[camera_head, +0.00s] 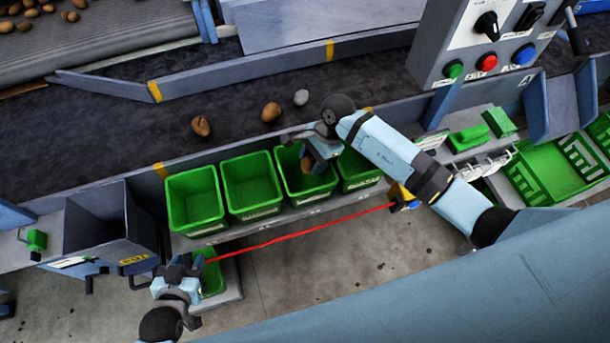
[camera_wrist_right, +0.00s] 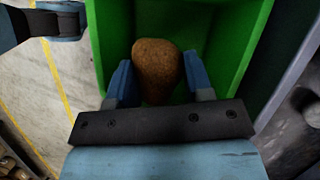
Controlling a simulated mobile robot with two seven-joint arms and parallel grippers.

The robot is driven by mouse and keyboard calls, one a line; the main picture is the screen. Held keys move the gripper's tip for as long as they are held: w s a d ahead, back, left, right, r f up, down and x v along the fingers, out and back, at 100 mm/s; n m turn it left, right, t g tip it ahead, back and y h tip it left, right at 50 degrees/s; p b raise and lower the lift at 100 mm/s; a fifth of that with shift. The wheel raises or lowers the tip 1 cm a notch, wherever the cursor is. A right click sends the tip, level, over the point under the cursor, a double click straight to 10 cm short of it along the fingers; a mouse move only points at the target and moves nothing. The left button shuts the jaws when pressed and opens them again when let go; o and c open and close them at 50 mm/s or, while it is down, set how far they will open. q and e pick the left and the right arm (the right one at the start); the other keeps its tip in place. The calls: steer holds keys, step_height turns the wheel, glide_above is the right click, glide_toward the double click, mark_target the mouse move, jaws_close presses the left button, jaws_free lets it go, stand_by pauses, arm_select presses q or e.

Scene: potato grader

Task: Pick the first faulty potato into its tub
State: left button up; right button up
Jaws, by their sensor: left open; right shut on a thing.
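In the head view my right gripper (camera_head: 310,158) reaches over the third green tub (camera_head: 291,176) from the left. It is shut on a brown potato (camera_wrist_right: 157,70), seen between the blue fingers in the right wrist view, with the green tub wall (camera_wrist_right: 232,50) behind it. In the head view the potato (camera_head: 306,166) shows just below the fingers; I cannot tell its exact height in the tub. My left gripper (camera_head: 183,263) is open and empty at the lower left, near a small green tub (camera_head: 212,280).
Two potatoes (camera_head: 201,126) (camera_head: 271,112) and a grey stone-like lump (camera_head: 301,97) lie on the dark belt (camera_head: 110,130). More green tubs (camera_head: 194,200) (camera_head: 248,185) (camera_head: 358,170) stand in the row. A red cord (camera_head: 300,231) crosses in front. A control box (camera_head: 490,45) is at upper right.

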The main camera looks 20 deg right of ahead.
steer(key=o, duration=1)
steer(key=shift+r, duration=0.1)
steer(key=b+v, duration=0.2)
steer(key=v, duration=1.1)
steer(key=shift+r+b, duration=0.3)
steer(key=shift+r, duration=0.05)
